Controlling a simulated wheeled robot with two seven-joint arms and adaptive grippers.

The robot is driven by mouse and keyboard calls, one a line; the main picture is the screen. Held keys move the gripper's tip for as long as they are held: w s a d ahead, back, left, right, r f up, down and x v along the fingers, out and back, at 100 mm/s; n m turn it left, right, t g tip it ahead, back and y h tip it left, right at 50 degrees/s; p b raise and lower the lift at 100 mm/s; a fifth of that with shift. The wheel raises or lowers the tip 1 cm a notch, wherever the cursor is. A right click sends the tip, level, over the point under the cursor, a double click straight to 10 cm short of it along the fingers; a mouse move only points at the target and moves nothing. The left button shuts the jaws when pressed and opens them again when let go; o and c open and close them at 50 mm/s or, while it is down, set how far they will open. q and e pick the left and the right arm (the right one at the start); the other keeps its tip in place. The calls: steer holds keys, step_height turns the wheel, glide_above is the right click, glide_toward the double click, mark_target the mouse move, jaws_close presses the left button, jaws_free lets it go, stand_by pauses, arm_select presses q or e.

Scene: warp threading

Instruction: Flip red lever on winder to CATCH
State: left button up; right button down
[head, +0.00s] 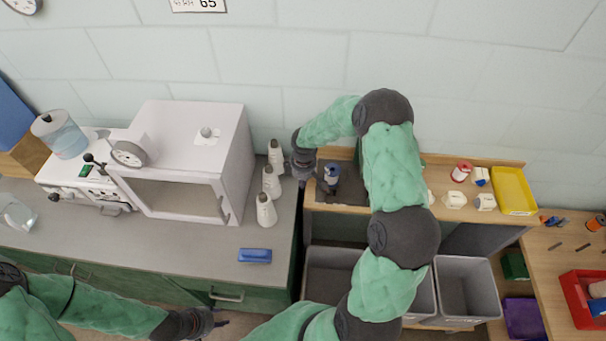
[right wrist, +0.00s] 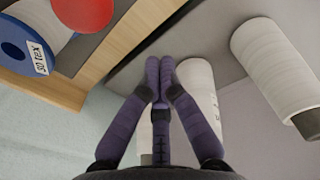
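A small unit with a blue-topped spool (head: 331,173) stands at the left end of the wooden shelf in the head view; I take it for the winder. The right wrist view shows its blue spool flange (right wrist: 28,52), labelled "30 tex", and a round red part (right wrist: 82,10) at the top edge. I cannot tell whether this is the lever; no CATCH mark is readable. My right gripper (head: 303,170) is beside the unit's left side; its fingertips (right wrist: 160,66) meet, empty, apart from the red part. My left gripper (head: 208,322) is low at the front, its fingers unclear.
White yarn cones (head: 266,212) stand on the grey counter close left of my right gripper; one (right wrist: 285,75) shows in the wrist view. A white cabinet (head: 190,135) is further left. A blue block (head: 255,256) lies near the counter's front edge. Grey bins (head: 467,290) stand below the shelf.

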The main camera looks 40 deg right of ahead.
mark_target(330, 191)
steer(key=shift+s+d+r+p, duration=0.2)
steer(key=shift+s+d+r, duration=0.1)
steer(key=shift+s+d, duration=0.4)
steer(key=shift+s+d+r+p, duration=0.15)
steer(key=shift+s+d+r, duration=0.1)
steer(key=shift+s+d, duration=0.4)
steer(key=shift+s+a, duration=0.15)
steer(key=shift+s, duration=0.05)
steer(key=shift+s+d+r, duration=0.35)
steer(key=shift+d+r, duration=0.15)
steer(key=shift+r, duration=0.05)
steer(key=shift+s+d+r, duration=0.1)
steer(key=shift+s+d+r+p, duration=0.5)
steer(key=shift+s+d, duration=0.25)
steer(key=shift+d, duration=0.1)
steer(key=shift+s+d+r, duration=0.15)
steer(key=shift+s+d, duration=0.55)
steer(key=shift+d, duration=0.1)
steer(key=shift+s+d, duration=0.5)
steer(key=shift+d, duration=0.1)
steer(key=shift+s+d+f, duration=0.2)
steer(key=shift+s+d, duration=0.15)
steer(key=shift+s, duration=0.15)
